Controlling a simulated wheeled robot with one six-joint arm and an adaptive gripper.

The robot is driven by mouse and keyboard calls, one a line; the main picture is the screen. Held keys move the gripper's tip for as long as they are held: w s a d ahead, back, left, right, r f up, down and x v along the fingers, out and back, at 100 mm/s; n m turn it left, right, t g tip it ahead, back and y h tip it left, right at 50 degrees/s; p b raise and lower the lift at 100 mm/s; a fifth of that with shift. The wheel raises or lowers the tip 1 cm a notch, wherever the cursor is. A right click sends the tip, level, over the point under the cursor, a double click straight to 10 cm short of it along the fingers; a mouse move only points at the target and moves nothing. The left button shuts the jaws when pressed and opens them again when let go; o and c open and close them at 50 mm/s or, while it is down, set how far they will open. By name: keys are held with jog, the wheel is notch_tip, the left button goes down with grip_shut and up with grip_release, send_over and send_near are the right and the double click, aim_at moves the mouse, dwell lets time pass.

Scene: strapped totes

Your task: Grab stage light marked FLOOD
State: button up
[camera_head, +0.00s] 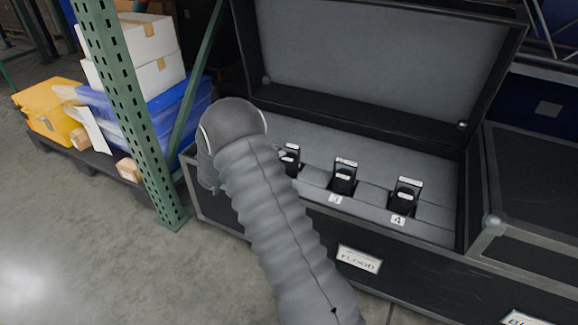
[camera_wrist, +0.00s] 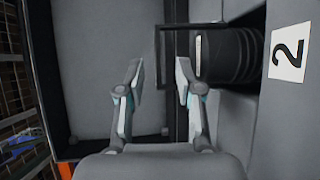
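An open black case (camera_head: 420,262) has a front label (camera_head: 359,259) reading FLOOD. Black stage lights stand in its grey foam, one at the slot marked 3 (camera_head: 344,178) and one at the slot marked 4 (camera_head: 405,197). Another light (camera_head: 292,158) is partly hidden by my arm. In the wrist view, a black light with a ribbed round body (camera_wrist: 230,55) and a thin handle frame (camera_wrist: 161,40) sits beside a tag marked 2 (camera_wrist: 289,52). My gripper (camera_wrist: 159,72) is open, its fingers on either side of the handle's outer bar. My arm mostly hides the gripper in the head view.
The case's raised lid (camera_head: 375,60) stands behind the lights. A closed black case (camera_head: 530,195) is at the right. A green rack post (camera_head: 135,120) rises at the left, near a yellow bin (camera_head: 45,112), a blue tote and white boxes. Bare floor lies at front left.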

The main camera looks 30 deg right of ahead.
aim_at(289, 145)
jog(key=d, duration=0.4)
jog(key=shift+w+d, duration=0.1)
jog(key=shift+w, duration=0.05)
grip_shut()
jog(key=shift+r, duration=0.1)
